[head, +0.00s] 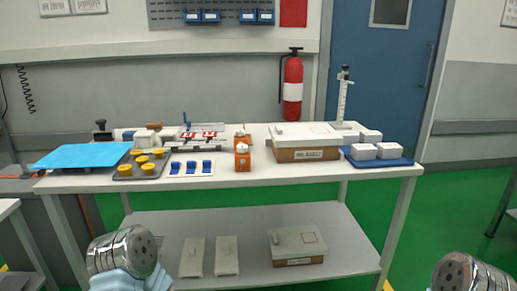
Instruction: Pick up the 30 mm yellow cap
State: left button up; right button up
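Several yellow caps lie on a dark grey tray (131,176) at the left of the white table. One is at the front left (124,170), one at the front right (148,168), one in the middle (142,158), and two at the back, left (136,153) and right (158,154). They look alike, and I cannot tell which is the 30 mm one. Rounded metal parts of my arms show at the bottom left and bottom right, low in front of the table. No gripper fingers show in the head view.
A blue sheet (80,156) lies left of the tray. Right of it are a white card with blue clips (190,169), an orange stand (242,158), a lidded box (305,154) and white boxes on a blue tray (402,161). Boxes (298,245) sit on the lower shelf (340,250).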

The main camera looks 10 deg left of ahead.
aim_at(125, 170)
jog(key=k+j+u, duration=0.1)
jog(key=k+u, duration=0.3)
jog(key=k+j+u, duration=0.25)
jog(key=k+u, duration=0.15)
jog(key=k+j+u, duration=1)
jog(key=j+u, duration=0.25)
jog(key=j, duration=0.15)
jog(key=i+j+u, duration=0.2)
jog(key=j, duration=0.15)
jog(key=i+j+u, duration=0.2)
jog(key=k+z, duration=0.25)
jog(key=k, duration=0.4)
jog(key=k+l+z, duration=0.3)
jog(key=k, duration=0.4)
jog(key=i+l+z, duration=0.3)
jog(key=z, duration=0.2)
jog(key=i+l+z, duration=0.1)
jog(key=i+z, duration=0.35)
jog(key=i+l, duration=0.15)
jog(key=i, duration=0.6)
jog(key=i+l, duration=0.15)
jog(key=i, duration=0.6)
jog(key=i+l, duration=0.15)
jog(key=i, duration=0.6)
jog(key=i+l, duration=0.15)
jog(key=i, duration=0.6)
